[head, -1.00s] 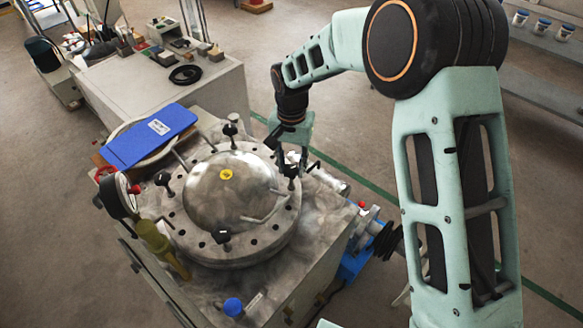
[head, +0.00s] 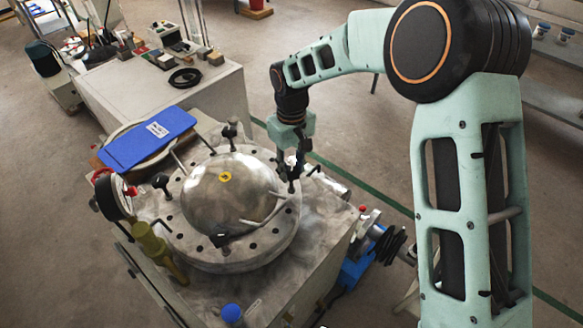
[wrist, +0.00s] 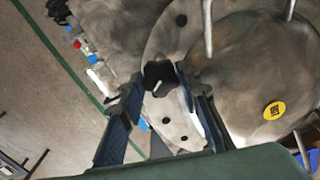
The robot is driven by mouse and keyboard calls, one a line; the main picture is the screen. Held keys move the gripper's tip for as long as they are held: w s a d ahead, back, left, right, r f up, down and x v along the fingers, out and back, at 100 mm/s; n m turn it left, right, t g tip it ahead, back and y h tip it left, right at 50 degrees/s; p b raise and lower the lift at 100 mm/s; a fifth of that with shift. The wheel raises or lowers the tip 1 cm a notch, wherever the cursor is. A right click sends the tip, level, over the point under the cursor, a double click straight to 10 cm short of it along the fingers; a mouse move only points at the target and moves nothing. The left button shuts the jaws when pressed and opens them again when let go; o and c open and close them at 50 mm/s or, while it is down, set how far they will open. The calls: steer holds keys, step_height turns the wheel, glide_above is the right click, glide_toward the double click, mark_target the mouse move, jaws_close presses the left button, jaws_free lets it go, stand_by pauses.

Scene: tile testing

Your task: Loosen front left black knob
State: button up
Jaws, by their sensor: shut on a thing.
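A round metal vessel with a domed lid and a yellow label stands on the bench; its flange (head: 262,251) carries several black knobs. My gripper (head: 287,168) points down at the flange's right side in the head view. In the wrist view its two fingers (wrist: 157,82) are shut on a black knob (wrist: 158,72), which shows between the fingertips. In the head view the fingers largely hide that knob. Other black knobs stand at the back (head: 229,132), the left (head: 162,182) and the front (head: 219,240) of the flange. I cannot tell which the task calls front left.
Bent metal handles (head: 262,209) rise from the dome close to my fingers. A blue tray (head: 147,142) lies behind left, and a pressure gauge (head: 112,196) stands at the left. A blue cap (head: 231,313) is at the bench front.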

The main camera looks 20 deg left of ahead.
steer(key=shift+n, duration=1.2)
steer(key=o, duration=1.2)
steer(key=shift+c, duration=0.2)
step_height(320, 180, up, 12)
